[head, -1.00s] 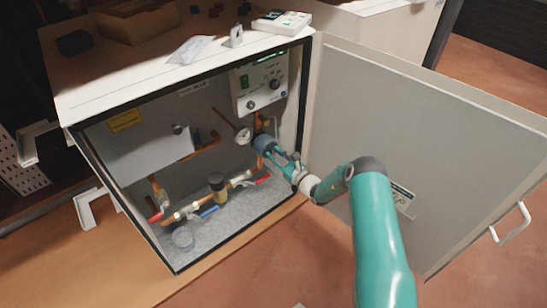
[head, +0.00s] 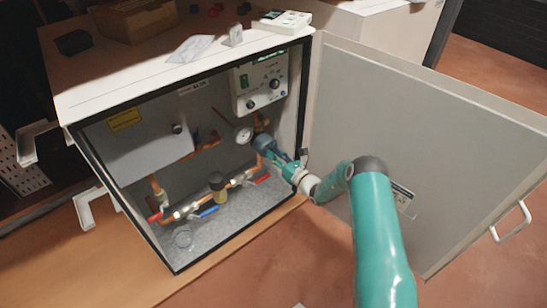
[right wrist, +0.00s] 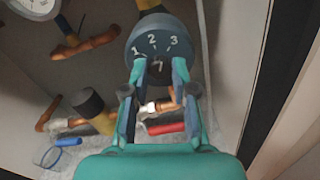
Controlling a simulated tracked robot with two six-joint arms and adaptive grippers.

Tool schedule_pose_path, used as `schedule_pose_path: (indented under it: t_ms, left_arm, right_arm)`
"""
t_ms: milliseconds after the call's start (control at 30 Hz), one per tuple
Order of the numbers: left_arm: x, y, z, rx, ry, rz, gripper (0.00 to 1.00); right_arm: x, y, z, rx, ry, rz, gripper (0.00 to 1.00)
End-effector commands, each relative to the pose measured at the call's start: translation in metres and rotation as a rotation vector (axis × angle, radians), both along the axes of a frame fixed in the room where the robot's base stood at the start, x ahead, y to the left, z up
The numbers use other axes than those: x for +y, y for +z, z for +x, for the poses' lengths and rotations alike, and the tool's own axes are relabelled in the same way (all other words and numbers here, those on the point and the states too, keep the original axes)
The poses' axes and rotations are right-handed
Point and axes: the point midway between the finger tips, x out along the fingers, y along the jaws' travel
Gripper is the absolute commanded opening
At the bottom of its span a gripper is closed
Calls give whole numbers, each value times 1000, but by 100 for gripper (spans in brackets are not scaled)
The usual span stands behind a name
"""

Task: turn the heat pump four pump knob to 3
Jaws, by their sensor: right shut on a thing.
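The blue-grey pump (head: 265,142) sits among copper pipes inside the open cabinet. In the right wrist view its round face (right wrist: 151,35) shows the white numbers 1, 2 and 3. The small dark pump knob (right wrist: 158,66) is below the numbers. My right gripper (head: 278,157) reaches in past the open door. In the right wrist view both fingers of my right gripper (right wrist: 160,72) are closed around the knob. The fingers partly hide the knob, and I cannot tell clearly which number it points to. My left gripper is not in view.
The open cabinet door (head: 425,130) stands to the right, beside my arm. A dial gauge (head: 243,134) and a control panel (head: 260,82) are above the pump.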

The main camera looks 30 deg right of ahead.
Motion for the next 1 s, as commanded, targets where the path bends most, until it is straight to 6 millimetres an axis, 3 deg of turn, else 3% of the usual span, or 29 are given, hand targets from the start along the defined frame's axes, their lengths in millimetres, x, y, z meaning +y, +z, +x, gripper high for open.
schedule_pose_path:
  t_ms: [400,1000]
  left_arm:
    - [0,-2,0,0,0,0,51]
    - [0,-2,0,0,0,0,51]
  right_arm:
    - [3,-3,0,30,3,285,0]
    - [2,-3,-1,37,2,362,0]
